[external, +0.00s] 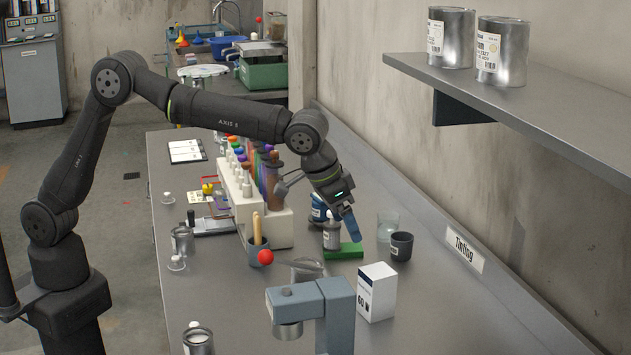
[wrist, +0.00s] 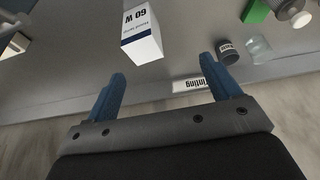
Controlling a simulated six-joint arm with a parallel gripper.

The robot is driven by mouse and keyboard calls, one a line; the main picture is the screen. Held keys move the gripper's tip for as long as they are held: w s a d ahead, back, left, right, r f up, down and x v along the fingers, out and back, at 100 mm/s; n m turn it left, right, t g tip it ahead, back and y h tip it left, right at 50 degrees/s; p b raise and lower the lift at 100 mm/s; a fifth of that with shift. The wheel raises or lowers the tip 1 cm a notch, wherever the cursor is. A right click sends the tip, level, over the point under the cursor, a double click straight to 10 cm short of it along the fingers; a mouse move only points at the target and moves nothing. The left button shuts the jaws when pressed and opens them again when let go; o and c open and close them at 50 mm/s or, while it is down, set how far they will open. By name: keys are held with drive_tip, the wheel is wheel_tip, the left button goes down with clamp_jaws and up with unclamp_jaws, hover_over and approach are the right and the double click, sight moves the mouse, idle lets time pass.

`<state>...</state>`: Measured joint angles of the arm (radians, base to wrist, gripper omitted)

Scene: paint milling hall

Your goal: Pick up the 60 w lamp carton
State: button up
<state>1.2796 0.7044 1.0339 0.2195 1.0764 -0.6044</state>
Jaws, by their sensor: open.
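The blue-grey stand (external: 338,310) is close left of the carton. A dark cup (external: 401,247), a clear glass (external: 387,225) and a green block (external: 345,251) stand behind it. A wall shelf (external: 520,105) with two cans overhangs at right. Bare bench lies right of the carton.

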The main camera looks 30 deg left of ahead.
sight(373, 270)
drive_tip(key=s+d+r+n, duration=0.1)
drive_tip(key=s+d, duration=0.2)
drive_tip(key=d, duration=0.1)
drive_tip(key=x, duration=1.1)
drive_tip(key=shift+w+a+f, duration=0.15)
drive_tip(key=shift+w+f, duration=0.05)
drive_tip(key=shift+w, duration=0.1)
drive_tip(key=shift+w+x, duration=0.2)
drive_tip(key=shift+x, duration=1.1)
drive_tip(key=shift+w+x, duration=0.2)
drive_tip(key=shift+x, duration=1.1)
drive_tip(key=shift+a+r, duration=0.1)
drive_tip(key=c, duration=1.1)
